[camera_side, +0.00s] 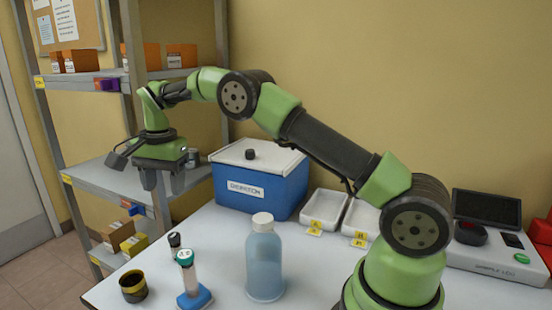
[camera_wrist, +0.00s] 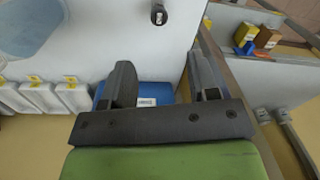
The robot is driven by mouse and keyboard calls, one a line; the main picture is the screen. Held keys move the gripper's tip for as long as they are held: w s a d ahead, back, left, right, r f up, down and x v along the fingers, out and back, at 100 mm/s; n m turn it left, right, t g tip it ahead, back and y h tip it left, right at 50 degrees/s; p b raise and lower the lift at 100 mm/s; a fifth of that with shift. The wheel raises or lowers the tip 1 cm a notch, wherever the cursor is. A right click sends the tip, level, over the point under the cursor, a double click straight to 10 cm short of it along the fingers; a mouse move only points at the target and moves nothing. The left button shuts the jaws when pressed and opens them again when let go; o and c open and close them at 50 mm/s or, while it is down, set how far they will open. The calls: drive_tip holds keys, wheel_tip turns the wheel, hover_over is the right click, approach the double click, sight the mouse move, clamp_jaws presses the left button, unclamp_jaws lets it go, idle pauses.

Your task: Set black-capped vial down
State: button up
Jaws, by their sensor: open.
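The black-capped vial (camera_side: 174,242) is small and stands upright on the white bench near its left edge, behind the green-capped tube. The wrist view shows what looks like the same vial (camera_wrist: 158,14) at the top edge, partly cut off. My gripper (camera_side: 163,182) is open and empty, raised above and behind the vial, near the left edge of the bench and the shelf. In the wrist view, the fingers of my gripper (camera_wrist: 165,78) are wide apart with nothing between them, and the vial lies clear of them.
A blue box (camera_side: 262,190) with a white lid stands right of my gripper. A green-capped tube in a blue stand (camera_side: 193,299), a yellow-and-black jar (camera_side: 133,287) and a large bottle (camera_side: 264,262) stand in front. White trays (camera_side: 324,208) lie farther right. A metal shelf (camera_side: 95,176) borders the left.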

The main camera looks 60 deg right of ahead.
drive_tip(key=s+a+r+n+t, duration=0.3)
drive_tip(key=s+r+n, duration=0.2)
drive_tip(key=s+r, duration=0.85)
drive_tip(key=s+a+n+t+y, duration=0.1)
drive_tip(key=s+n, duration=0.4)
drive_tip(key=s, duration=1.1)
drive_tip(key=a+t, duration=0.1)
drive_tip(key=t, duration=0.1)
drive_tip(key=shift+s+f+n+t+y, duration=0.2)
drive_tip(key=shift+f+n+t+y, duration=0.1)
drive_tip(key=shift+f+y, duration=0.1)
